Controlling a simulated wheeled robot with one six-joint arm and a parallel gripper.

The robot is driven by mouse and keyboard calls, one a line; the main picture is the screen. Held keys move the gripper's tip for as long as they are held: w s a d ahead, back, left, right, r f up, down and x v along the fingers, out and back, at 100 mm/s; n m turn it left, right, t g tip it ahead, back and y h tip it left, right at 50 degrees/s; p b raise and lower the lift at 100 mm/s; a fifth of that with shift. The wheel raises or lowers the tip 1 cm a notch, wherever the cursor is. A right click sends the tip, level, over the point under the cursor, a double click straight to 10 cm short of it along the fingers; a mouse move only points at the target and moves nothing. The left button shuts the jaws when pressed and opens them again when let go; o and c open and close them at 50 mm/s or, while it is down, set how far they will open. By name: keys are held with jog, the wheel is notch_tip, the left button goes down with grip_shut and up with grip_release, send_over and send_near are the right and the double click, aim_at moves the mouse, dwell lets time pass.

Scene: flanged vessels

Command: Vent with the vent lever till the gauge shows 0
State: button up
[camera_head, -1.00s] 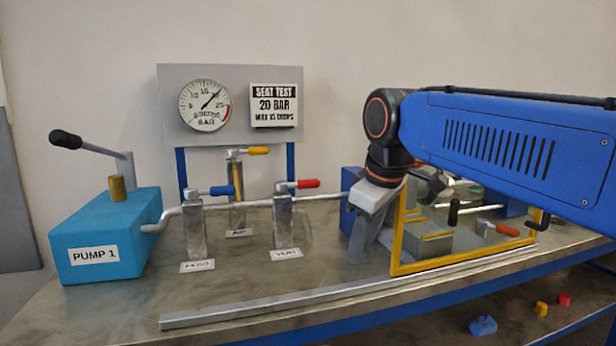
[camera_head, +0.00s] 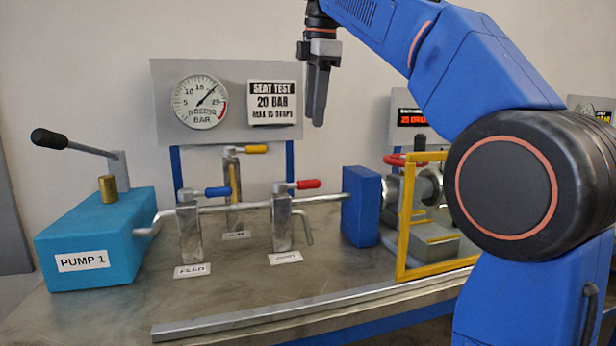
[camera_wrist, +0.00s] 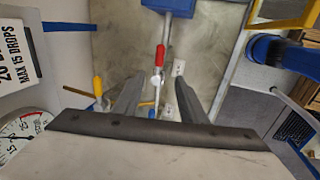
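The vent lever (camera_head: 308,184) is the red-handled one on the valve post nearest the blue block. Its handle lies level, pointing right along the pipe. It also shows in the wrist view (camera_wrist: 160,55), beyond the gap between my fingers. The gauge (camera_head: 201,102) on the grey board has its needle up and right, near 20. My gripper (camera_head: 318,122) hangs fingers down, well above the vent lever and apart from it. In the wrist view its two fingers (camera_wrist: 158,100) stand apart with nothing between them, so it is open.
The blue-handled feed lever (camera_head: 218,191) and a yellow-handled lever (camera_head: 257,150) stand close by to the left. A blue block (camera_head: 362,205) and a yellow-framed guard (camera_head: 405,235) stand to the right. A metal rail (camera_head: 300,305) runs along the bench front.

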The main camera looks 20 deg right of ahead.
aim_at(308, 181)
jog(key=x, duration=1.7)
jog(key=shift+w+f, duration=0.1)
jog(key=shift+f, duration=0.05)
jog(key=shift+c, duration=0.3)
grip_shut()
